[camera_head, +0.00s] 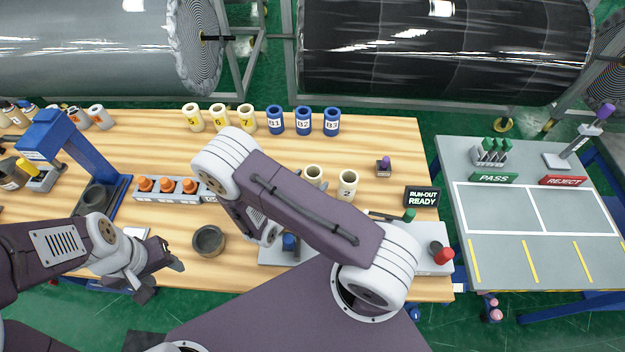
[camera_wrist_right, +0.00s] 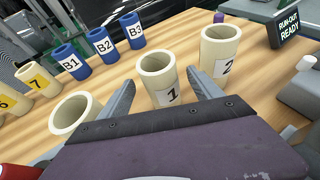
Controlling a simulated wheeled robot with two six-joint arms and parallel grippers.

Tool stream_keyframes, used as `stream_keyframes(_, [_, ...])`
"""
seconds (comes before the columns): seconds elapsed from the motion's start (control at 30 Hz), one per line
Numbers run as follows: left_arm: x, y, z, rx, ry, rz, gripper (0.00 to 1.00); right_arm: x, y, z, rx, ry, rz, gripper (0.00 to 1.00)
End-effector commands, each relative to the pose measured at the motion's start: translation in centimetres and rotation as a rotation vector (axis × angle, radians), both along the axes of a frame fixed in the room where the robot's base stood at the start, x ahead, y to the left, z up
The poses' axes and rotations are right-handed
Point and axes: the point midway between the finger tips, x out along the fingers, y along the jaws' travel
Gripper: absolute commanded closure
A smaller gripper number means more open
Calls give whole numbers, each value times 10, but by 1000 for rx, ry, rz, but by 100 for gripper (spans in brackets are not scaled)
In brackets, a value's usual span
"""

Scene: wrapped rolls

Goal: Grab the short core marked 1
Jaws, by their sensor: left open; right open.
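The short cream core marked 1 (camera_wrist_right: 158,75) stands upright in the right wrist view, framed between the two fingers of my open right gripper (camera_wrist_right: 160,80). I cannot tell how far between the fingers it is; the gripper body hides its foot. My left gripper (camera_head: 163,279) is open and empty near the front edge of the table.
Another cream core (camera_wrist_right: 76,115) stands close left of the right gripper. Blue cores (camera_head: 303,121) and yellow-labelled cores (camera_head: 219,117) line the back. A dark round cup (camera_head: 208,242) is right of my left gripper. A RUN-OUT READY sign (camera_head: 422,196) stands right of core 2.

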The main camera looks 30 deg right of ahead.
Motion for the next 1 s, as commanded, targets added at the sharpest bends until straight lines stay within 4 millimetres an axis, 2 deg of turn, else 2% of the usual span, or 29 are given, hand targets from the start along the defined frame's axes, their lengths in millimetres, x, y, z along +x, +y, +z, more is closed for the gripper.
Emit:
stream_keyframes(0.13, [0,0,7,0,0,0,50,10,-17,-6,-2,1,-4,26])
stream_keyframes(0.37, [0,0,6,0,0,0,50,12,-18,-8,-1,-1,1,26])
stream_keyframes(0.47, [0,0,6,0,0,0,50,12,-18,-8,-1,-1,1,48])
stream_keyframes(0.63, [0,0,6,0,0,0,50,12,-18,-8,-1,-1,0,95])
stream_keyframes(0.87, [0,0,6,0,0,0,50,12,-18,-8,0,0,0,96])
stream_keyframes(1.0, [0,0,12,0,0,0,50,13,-16,0,1,-1,-2,96])
